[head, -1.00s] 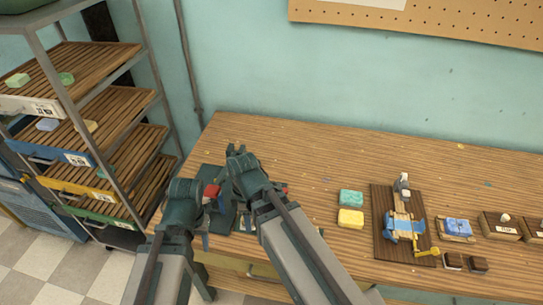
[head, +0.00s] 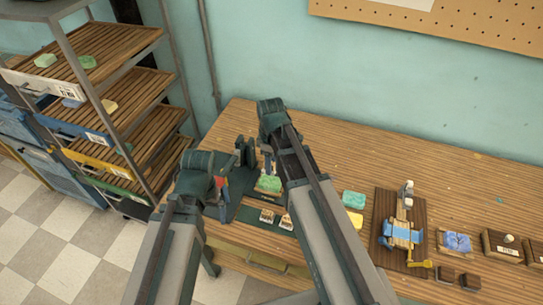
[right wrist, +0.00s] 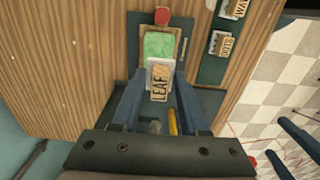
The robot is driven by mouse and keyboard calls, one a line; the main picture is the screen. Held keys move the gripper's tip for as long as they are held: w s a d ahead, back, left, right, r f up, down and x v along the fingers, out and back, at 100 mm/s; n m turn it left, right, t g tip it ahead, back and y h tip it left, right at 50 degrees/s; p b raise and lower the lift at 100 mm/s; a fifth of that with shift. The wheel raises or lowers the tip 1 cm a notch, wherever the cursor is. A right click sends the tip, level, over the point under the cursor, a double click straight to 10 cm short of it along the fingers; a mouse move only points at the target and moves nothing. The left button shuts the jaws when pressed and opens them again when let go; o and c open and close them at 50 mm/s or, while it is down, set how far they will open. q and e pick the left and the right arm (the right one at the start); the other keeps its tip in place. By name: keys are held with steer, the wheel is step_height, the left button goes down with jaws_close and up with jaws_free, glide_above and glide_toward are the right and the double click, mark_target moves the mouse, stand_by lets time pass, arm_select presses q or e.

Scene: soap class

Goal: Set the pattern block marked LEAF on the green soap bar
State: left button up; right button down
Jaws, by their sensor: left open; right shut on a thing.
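The green soap bar (head: 268,184) lies on a dark plate at the left of the table; it also shows in the right wrist view (right wrist: 159,44). The pale block marked LEAF (right wrist: 159,84) is between the fingers of my right gripper (right wrist: 158,92), which is shut on it. The block overlaps the near end of the soap in that view; I cannot tell whether they touch. In the head view, my right gripper (head: 266,165) is at the soap, and the block is not clear there. My left gripper (head: 223,203) is open and empty, low at the table's left front.
Blocks marked DOTS (right wrist: 221,45) and WAVE (right wrist: 233,9) lie on a dark strip beside the soap. A red knob (right wrist: 162,17) stands at its far end. Teal (head: 354,199) and yellow soaps lie to the right, before a wooden board (head: 381,220). Shelves (head: 120,90) stand left.

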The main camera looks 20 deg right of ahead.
mark_target(271, 182)
steer(key=shift+w+d, duration=0.1)
steer(key=shift+d, duration=0.05)
step_height(271, 182, down, 6)
steer(key=b, duration=0.6)
steer(key=shift+r, duration=0.1)
steer(key=shift+f+b, duration=0.5)
steer(key=shift+b, duration=0.05)
stand_by(1.6)
jaws_free()
stand_by(0.6)
steer(key=shift+r+p, duration=3.05)
